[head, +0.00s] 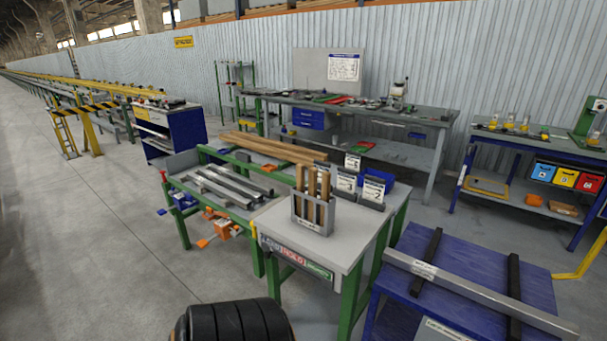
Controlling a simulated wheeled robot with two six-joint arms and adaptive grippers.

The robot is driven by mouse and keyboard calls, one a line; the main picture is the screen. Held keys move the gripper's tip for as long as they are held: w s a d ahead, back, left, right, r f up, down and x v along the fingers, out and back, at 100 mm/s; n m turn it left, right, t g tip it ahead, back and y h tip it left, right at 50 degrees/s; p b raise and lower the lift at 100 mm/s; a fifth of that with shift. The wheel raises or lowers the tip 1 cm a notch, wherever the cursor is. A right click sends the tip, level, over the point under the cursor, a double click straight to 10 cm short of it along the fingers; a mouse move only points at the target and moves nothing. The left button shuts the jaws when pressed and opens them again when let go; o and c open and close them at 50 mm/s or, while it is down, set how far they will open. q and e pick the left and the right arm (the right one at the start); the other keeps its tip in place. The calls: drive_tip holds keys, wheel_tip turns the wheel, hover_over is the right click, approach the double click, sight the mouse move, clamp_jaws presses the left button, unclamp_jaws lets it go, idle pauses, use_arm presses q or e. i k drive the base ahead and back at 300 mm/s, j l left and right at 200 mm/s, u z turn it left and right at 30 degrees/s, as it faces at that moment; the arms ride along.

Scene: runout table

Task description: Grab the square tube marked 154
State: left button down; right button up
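A long grey square tube (480,296) lies across two dark bars on the blue table at the lower right. It carries a small white label whose writing is too small to read. Several shorter grey metal bars or tubes (228,187) lie side by side on the green-framed runout table (187,178) left of centre. I cannot read the number 154 on any of them. Neither of my grippers is in view.
A grey-topped table (283,222) holds a rack of brown rods (312,220) and several white cards. The blue table (459,250) stands right of it. A workbench (370,115) stands along the back wall. The floor (90,250) at left is clear.

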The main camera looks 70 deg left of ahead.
sight(266, 191)
drive_tip(key=u, duration=2.7)
drive_tip(key=i+j+u, duration=0.15)
drive_tip(key=i+j, duration=0.2)
drive_tip(key=i+j+u, duration=0.15)
drive_tip(key=i+j, duration=0.15)
drive_tip(key=i, duration=0.15)
drive_tip(key=i+j+u, duration=0.15)
drive_tip(key=i+j, duration=0.15)
drive_tip(key=i, duration=0.15)
drive_tip(key=i+j+u, duration=0.15)
drive_tip(key=i, duration=0.3)
